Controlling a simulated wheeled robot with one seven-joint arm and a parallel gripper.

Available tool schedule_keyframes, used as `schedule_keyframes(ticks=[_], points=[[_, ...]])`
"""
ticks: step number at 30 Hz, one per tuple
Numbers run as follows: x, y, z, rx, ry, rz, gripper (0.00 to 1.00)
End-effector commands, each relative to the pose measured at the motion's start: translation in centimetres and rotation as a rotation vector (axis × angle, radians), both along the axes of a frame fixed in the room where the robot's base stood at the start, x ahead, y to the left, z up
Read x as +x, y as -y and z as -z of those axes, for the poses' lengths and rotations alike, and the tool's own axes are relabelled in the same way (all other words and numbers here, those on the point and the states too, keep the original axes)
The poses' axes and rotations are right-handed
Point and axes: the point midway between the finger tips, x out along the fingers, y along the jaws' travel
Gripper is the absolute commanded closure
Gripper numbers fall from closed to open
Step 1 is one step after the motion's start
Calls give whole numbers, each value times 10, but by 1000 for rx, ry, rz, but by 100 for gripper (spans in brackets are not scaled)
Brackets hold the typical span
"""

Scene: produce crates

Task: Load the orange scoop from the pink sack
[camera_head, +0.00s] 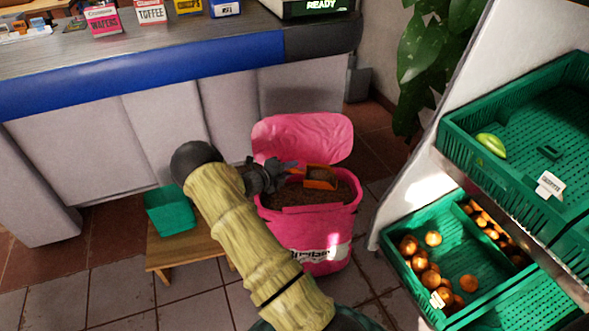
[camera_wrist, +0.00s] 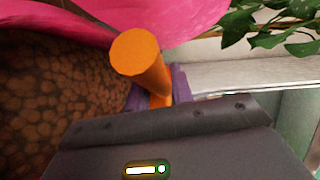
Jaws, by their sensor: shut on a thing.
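The pink sack (camera_head: 318,237) stands open on the floor, its top flap folded back, with brown granular contents (camera_head: 285,197) inside. The orange scoop (camera_head: 320,178) is over the contents, inside the mouth of the sack. My gripper (camera_head: 290,167) reaches in from the left and is shut on the scoop's handle. In the wrist view the orange handle (camera_wrist: 143,60) stands between the purple fingertips (camera_wrist: 158,92). The brown contents (camera_wrist: 60,85) fill the left of that view. The scoop's bowl is hidden there, and I cannot tell whether it holds anything.
A teal container (camera_head: 168,212) sits on a small wooden stool (camera_head: 160,248) left of the sack. The counter (camera_head: 160,80) is behind. Green crates (camera_head: 466,283) with onions are on a rack at right. A leafy plant (camera_head: 425,50) is behind right.

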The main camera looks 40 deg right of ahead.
Motion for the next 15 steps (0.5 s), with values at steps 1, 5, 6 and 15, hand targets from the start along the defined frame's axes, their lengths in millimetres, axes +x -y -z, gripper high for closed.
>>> schedule_keyframes(ticks=[1, 5, 6, 15], points=[[3, -2, -4, -12, -10, -2, 99], [6, -6, -8, -34, -29, 0, 99], [7, -7, -9, -37, -34, -1, 99], [8, -8, -9, -45, -43, 0, 99]])
